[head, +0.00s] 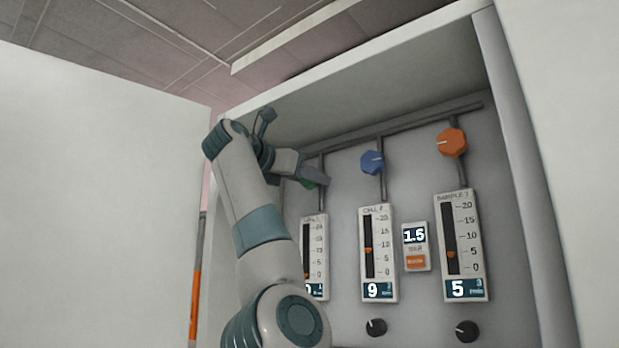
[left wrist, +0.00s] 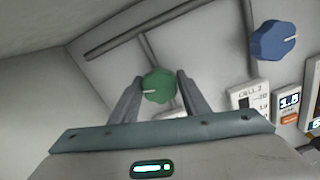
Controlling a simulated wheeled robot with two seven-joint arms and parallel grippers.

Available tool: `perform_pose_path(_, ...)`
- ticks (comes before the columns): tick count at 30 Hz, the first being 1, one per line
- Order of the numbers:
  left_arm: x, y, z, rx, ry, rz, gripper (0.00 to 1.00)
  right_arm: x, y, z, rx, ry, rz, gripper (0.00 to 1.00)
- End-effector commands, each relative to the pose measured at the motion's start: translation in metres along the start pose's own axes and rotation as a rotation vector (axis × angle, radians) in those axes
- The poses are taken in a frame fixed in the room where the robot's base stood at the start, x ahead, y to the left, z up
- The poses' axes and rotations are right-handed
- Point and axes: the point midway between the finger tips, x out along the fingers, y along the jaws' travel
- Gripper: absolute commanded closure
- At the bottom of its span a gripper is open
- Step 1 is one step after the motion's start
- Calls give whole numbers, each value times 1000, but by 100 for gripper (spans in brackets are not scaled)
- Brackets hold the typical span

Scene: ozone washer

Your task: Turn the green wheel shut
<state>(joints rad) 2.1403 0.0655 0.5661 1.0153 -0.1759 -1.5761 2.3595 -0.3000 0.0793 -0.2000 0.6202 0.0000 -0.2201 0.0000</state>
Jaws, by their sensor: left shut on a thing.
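The green wheel (left wrist: 158,85) sits on a pipe on the cabinet's back panel, with a pale pointer mark on its face. My left gripper (left wrist: 154,92) has its two fingers on either side of the wheel and is shut on it. In the head view the green wheel (head: 309,184) shows only as a sliver behind my left gripper (head: 318,177). Below it, the left flow meter (head: 314,262) is partly covered by my arm; its marker is near the bottom of the scale and the display seems to read 0. My right gripper is not in view.
A blue wheel (head: 372,162) and an orange wheel (head: 452,142) sit to the right on their own pipes. The CELL 2 meter (head: 379,253) reads 9, and the SAMPLE meter (head: 462,246) reads 5. The cabinet's walls enclose the panel.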

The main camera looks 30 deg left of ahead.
Motion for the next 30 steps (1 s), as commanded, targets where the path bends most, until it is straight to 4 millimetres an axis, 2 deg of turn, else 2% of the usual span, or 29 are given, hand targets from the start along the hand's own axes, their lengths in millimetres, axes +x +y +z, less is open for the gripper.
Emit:
perform_pose_path(6,2,-2,-2,-160,7,-5,80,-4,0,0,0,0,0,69)
perform_pose_path(12,2,-2,-3,-249,9,-5,80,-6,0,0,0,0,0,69)
perform_pose_path(29,2,-2,-4,-286,10,-4,80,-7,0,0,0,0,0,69)
perform_pose_path(30,2,-2,-4,-286,10,-4,48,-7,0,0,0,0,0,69)
